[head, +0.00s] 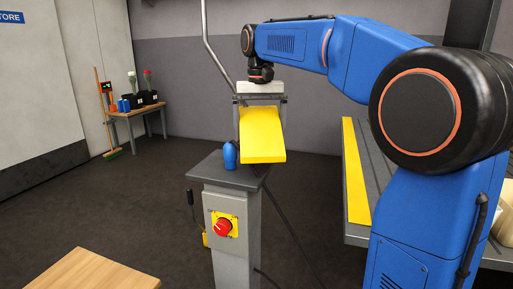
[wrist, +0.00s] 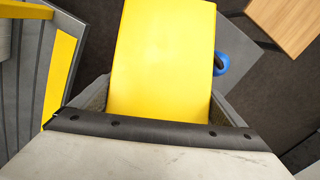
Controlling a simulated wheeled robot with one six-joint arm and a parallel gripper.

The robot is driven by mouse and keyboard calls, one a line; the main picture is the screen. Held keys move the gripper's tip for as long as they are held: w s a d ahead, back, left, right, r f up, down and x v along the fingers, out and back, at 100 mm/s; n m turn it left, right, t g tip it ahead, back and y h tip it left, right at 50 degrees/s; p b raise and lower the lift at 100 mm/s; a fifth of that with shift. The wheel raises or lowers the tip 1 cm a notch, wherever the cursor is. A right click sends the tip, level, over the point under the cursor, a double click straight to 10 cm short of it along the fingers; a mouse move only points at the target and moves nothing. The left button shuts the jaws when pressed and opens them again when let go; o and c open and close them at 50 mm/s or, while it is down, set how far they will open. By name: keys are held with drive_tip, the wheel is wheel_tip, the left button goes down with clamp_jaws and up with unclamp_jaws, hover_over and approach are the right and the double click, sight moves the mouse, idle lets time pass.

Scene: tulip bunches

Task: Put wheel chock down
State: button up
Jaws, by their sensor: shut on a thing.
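The yellow wheel chock (head: 262,139) is held in my gripper (head: 260,101), which is shut on it. In the head view the chock hangs tilted, and it appears above the top of the grey pedestal (head: 238,212). I cannot tell whether it touches the pedestal. In the wrist view the chock (wrist: 163,55) fills the middle, with the gripper's fingers (wrist: 160,100) on either side of it. The chock hides part of the pedestal top and the floor below.
A blue object (head: 230,155) stands on the pedestal beside the chock. A red button (head: 223,227) is on the pedestal's front. A slatted grey table with a yellow edge (head: 354,170) is at right. A wooden top (head: 103,272) is at lower left. A side table (head: 135,110) stands behind.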

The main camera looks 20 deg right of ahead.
sight(260, 117)
drive_tip(key=shift+f, duration=2.35)
drive_tip(key=o, duration=1.3)
drive_tip(key=shift+f, duration=0.1)
drive_tip(key=shift+c, duration=0.2)
wheel_tip(260, 117, up, 12)
drive_tip(key=shift+r, duration=0.15)
drive_tip(key=shift+s, duration=0.1)
